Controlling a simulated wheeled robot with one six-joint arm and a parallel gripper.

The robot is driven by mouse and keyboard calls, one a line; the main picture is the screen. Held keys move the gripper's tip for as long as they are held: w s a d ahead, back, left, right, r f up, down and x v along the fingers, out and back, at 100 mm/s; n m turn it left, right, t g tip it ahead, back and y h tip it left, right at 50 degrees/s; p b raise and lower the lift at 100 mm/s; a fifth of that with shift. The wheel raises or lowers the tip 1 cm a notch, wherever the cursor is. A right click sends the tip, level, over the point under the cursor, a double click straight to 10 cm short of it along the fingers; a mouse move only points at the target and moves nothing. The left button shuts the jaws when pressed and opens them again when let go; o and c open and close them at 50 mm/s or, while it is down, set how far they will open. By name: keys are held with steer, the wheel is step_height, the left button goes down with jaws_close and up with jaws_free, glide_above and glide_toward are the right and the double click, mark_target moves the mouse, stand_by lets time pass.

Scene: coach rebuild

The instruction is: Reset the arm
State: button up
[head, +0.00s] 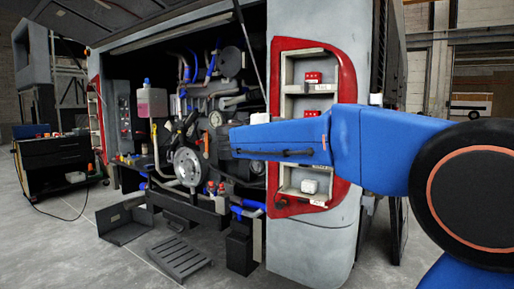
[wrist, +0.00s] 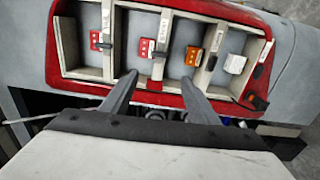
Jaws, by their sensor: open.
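My gripper (wrist: 158,88) is open, with two grey fingers apart and nothing between them. In the wrist view its fingertips point at the lower edge of a red-framed panel (wrist: 150,98). I cannot tell whether they touch it. My blue arm reaches across the head view from the right, in front of the same panel (head: 273,105), and hides part of it.
The panel's compartments hold a red block (wrist: 96,40), another red block (wrist: 146,47), an orange block (wrist: 193,57) and a white block (wrist: 235,64). An open engine bay with a pulley (head: 187,166) lies left. A black workbench (head: 55,155) stands far left.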

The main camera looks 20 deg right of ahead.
steer(key=s+d+f+m+g+y, duration=0.2)
steer(key=s+f+g+y, duration=0.1)
steer(key=s+f, duration=0.8)
steer(key=s+d+f+m+g+y, duration=0.2)
steer(key=s+d+f+y, duration=0.1)
steer(key=s+f, duration=0.75)
steer(key=s+a+f+m+y, duration=0.2)
steer(key=s+a+f+y, duration=0.2)
steer(key=s+f, duration=0.4)
steer(key=s+a+f+m+g+y, duration=0.1)
steer(key=s+a+f+y, duration=0.3)
steer(key=s+a+f, duration=0.3)
steer(key=s+f, duration=0.2)
steer(key=s, duration=0.2)
steer(key=shift+a+f+m, duration=0.25)
steer(key=shift+m, duration=0.15)
steer(key=shift+s, duration=0.1)
